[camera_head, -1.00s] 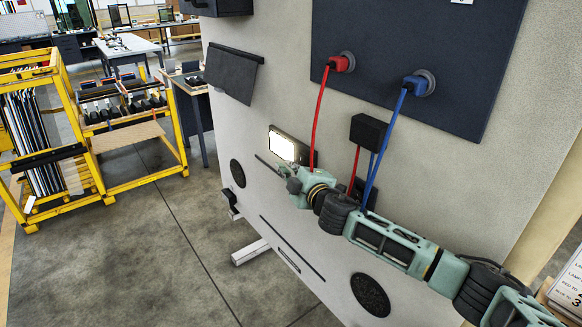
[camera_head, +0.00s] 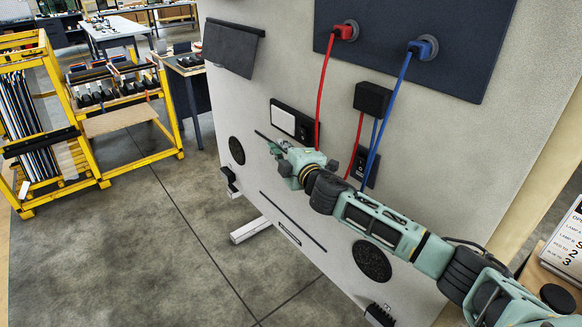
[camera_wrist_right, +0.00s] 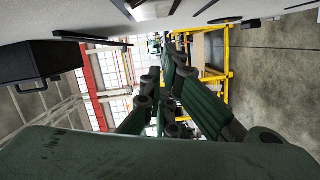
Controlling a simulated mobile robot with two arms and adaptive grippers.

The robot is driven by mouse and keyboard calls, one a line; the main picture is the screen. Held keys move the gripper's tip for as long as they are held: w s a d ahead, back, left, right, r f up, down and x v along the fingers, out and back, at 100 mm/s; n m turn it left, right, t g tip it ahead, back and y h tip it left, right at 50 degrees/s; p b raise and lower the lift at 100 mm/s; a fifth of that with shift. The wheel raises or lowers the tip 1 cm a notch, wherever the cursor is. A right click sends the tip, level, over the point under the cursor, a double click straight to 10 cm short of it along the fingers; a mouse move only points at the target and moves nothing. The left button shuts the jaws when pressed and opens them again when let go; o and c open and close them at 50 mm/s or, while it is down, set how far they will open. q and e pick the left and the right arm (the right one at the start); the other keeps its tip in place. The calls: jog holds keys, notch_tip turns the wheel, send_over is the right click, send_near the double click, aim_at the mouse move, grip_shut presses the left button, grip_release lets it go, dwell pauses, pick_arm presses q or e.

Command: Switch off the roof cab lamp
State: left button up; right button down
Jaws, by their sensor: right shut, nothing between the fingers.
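The lamp (camera_head: 284,119) is a pale rectangular panel in a black housing on the grey wall. Its face looks plain white, without a glow. The black right part of the housing (camera_head: 304,129) shows beside it; I cannot make out a switch there. My right gripper (camera_head: 266,140) is just below the lamp, in front of the wall, with its fingers pointing left. It is shut and empty. In the right wrist view its fingers (camera_wrist_right: 166,80) stretch away from me, and a pale panel in a dark frame (camera_wrist_right: 150,8) shows at the top edge. My left gripper is out of view.
A red cable (camera_head: 321,85) and a blue cable (camera_head: 389,115) hang from a dark panel (camera_head: 400,35) near my right arm. A black box (camera_head: 372,100) and a small dark plate (camera_head: 364,166) are on the wall. Yellow racks (camera_head: 120,125) stand left; the floor between is clear.

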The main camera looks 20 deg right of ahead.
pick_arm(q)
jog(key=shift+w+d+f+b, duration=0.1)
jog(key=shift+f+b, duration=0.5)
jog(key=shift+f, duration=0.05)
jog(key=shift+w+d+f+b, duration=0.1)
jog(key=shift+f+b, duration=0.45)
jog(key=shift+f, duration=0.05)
pick_arm(e)
jog(key=s+d, duration=0.2)
jog(key=s, duration=0.7)
jog(key=shift+s+f, duration=0.15)
jog(key=shift+s, duration=0.05)
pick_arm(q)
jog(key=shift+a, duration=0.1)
pick_arm(e)
jog(key=shift+a, duration=0.15)
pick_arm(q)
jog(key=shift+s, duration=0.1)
